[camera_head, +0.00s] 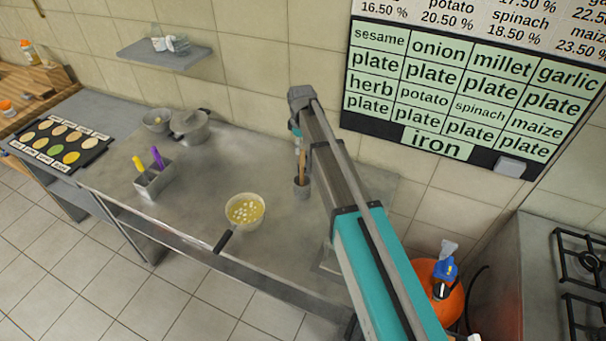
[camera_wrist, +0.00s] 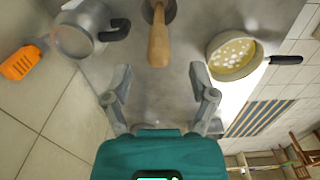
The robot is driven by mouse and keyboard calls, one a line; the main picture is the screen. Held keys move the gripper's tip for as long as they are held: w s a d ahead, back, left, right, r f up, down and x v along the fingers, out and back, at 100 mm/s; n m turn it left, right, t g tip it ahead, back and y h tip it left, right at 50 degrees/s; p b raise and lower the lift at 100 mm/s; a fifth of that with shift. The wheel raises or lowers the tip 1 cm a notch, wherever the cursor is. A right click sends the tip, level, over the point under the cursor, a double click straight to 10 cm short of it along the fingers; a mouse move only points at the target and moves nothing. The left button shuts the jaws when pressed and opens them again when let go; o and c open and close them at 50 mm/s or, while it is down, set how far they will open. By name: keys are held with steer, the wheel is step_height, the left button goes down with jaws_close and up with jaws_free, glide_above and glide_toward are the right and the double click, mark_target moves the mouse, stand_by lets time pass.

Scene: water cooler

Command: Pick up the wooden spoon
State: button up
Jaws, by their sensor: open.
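The wooden spoon (camera_head: 302,158) stands upright in a small dark holder (camera_head: 302,189) on the metal table, partly beside my arm in the head view. In the wrist view its wooden handle (camera_wrist: 158,42) points toward my gripper, and the holder lies at the top edge. My gripper (camera_wrist: 160,78) is open and empty, one finger either side of the handle's line. The handle end is a little beyond the fingertips, apart from them. In the head view my arm mostly hides the gripper.
A pan (camera_head: 245,208) with yellow liquid and white pieces stands on the table, left of the holder. A utensil box (camera_head: 155,180) and pots (camera_head: 190,127) stand farther left. The wrist view shows a grey pot (camera_wrist: 82,32) on the left. Bare table lies around the holder.

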stand_by(0.4)
steer(key=shift+f+b, duration=2.6)
steer(key=shift+f, duration=0.05)
steer(key=shift+c, duration=0.2)
jaws_close()
